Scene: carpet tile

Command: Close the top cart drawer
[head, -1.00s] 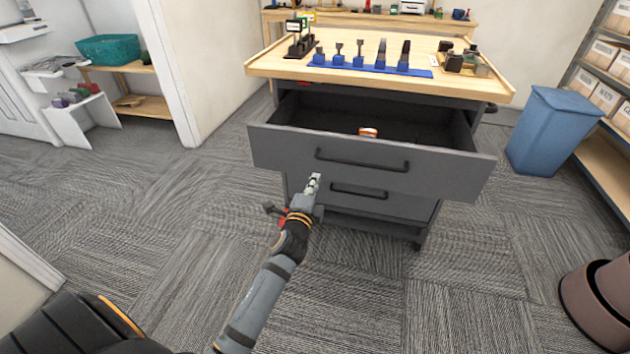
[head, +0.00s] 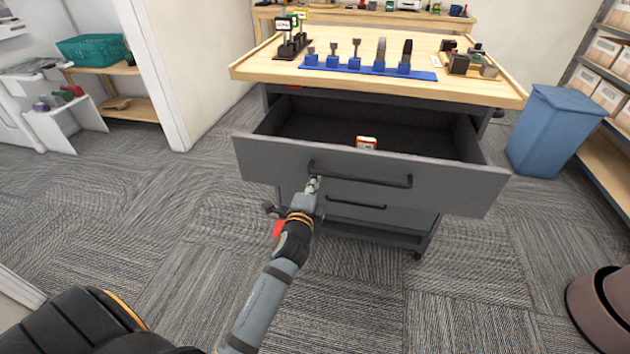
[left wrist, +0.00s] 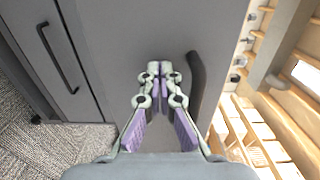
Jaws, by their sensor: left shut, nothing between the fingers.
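The grey tool cart's top drawer (head: 450,185) stands pulled out in the head view, with a small orange and white item (head: 366,143) inside. Its black bar handle (head: 360,176) runs across the front. My left gripper (head: 313,183) is shut and empty, its fingertips at the left end of that handle. In the left wrist view the shut fingertips (left wrist: 160,68) are close to the grey drawer front (left wrist: 125,35), beside the dark handle (left wrist: 195,85); I cannot tell whether they touch. My right gripper is not in view.
The cart's wooden top (head: 350,72) holds a blue tool rack (head: 365,67) and small parts. The lower drawer (head: 345,212) looks shut. A blue bin (head: 555,135) stands at right, a brown round bin (head: 600,310) at lower right. Carpet in front is clear.

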